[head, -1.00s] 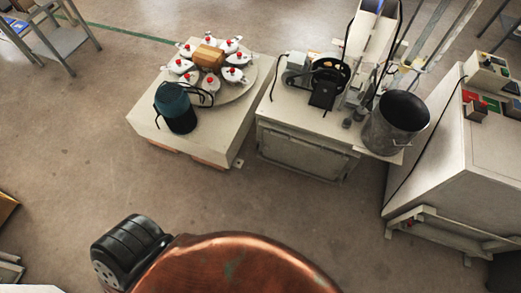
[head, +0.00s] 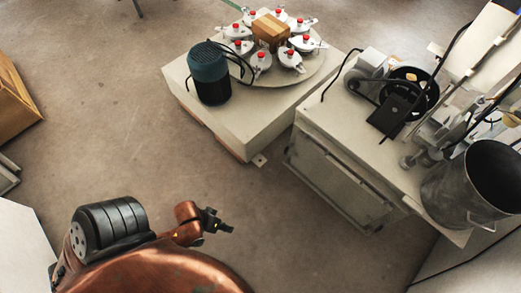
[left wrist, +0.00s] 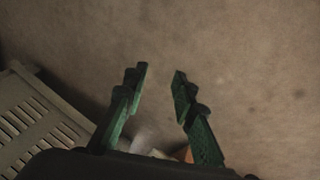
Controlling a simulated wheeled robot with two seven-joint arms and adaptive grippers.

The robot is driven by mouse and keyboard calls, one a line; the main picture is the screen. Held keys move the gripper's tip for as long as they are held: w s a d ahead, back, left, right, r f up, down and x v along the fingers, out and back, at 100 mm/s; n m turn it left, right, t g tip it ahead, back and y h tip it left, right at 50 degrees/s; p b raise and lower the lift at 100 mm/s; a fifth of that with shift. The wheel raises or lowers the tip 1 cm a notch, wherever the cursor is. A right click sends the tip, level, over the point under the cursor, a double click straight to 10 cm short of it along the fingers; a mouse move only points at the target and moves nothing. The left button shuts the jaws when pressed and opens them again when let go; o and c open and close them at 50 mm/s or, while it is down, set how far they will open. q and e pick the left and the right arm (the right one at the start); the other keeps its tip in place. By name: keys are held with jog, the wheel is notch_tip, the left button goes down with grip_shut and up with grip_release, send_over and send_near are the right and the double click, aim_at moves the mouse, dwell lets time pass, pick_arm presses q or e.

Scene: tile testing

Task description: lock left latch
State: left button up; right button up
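I cannot make out a left latch in either view. Several white lidded pots (head: 261,62) with red knobs and metal clamps stand in a ring on a round plate (head: 277,88); their clamps are too small to read. A gripper (head: 222,226) on a copper arm, which appears to be my left, is over the floor, well short of the pots. In the left wrist view my left gripper (left wrist: 161,72) has its two green fingers apart, with bare floor beyond and nothing between them. My right gripper is in neither view.
A teal and black canister (head: 211,73) stands on the white plinth (head: 247,122). A cabinet (head: 341,173) with a motor and a metal bucket (head: 473,183) stands on the right. A cardboard box (head: 14,95) is at the left. Open floor lies between.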

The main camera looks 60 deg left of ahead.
pick_arm(q)
jog(key=w+d+f+n+t+h, duration=0.1)
jog(key=w+d+n+t, duration=0.15)
jog(key=w+n, duration=0.45)
jog(key=n+t+y, duration=0.7)
jog(key=n+t, duration=0.4)
jog(key=n, duration=1.4)
send_near(287, 148)
notch_tip(287, 148, down, 2)
jog(key=b+x, duration=0.2)
jog(key=x, duration=0.6)
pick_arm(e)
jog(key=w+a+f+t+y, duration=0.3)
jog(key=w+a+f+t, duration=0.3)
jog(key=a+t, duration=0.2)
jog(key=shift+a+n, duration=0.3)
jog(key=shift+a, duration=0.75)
pick_arm(q)
jog(key=shift+w+a, duration=0.1)
grip_shut()
